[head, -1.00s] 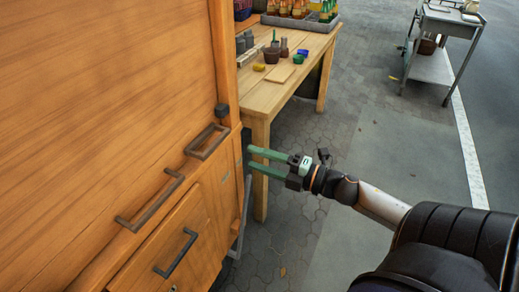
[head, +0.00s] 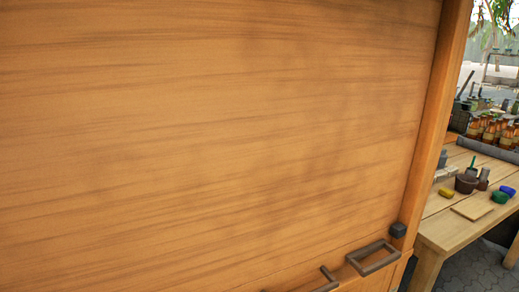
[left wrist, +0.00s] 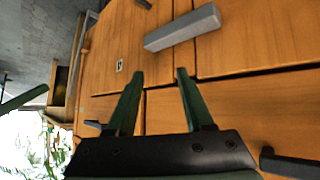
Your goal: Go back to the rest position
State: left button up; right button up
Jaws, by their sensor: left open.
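My left gripper (left wrist: 153,100) shows in the left wrist view. Its two green fingers are apart with nothing between them. They point at the front of a wooden cabinet (left wrist: 240,105), close to the seam between its panels. A grey bar handle (left wrist: 183,27) is on the cabinet ahead of the fingers, and the fingers do not hold it. Neither gripper is in the head view now.
The wooden cabinet (head: 210,130) fills most of the head view, with dark handles (head: 372,259) at its bottom edge. A wooden table (head: 450,228) at right holds a tray of bottles (head: 490,147), dark pots (head: 466,184), a board (head: 472,207) and small coloured blocks (head: 500,196).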

pick_arm(q)
jog(key=s+a+r+p, duration=0.1)
jog(key=a+r+p, duration=0.2)
jog(key=r+p, duration=0.7)
jog(key=p, duration=0.4)
jog(key=shift+s+a+n+y, duration=0.25)
jog(key=shift+s+n+y, duration=0.15)
pick_arm(e)
notch_tip(320, 180, up, 10)
jog(key=s+d+m, duration=0.1)
jog(key=s, duration=0.1)
jog(key=shift+s+h, duration=0.3)
jog(key=shift+s, duration=0.05)
jog(key=shift+f, duration=0.1)
pick_arm(q)
jog(key=shift+d+r, duration=0.1)
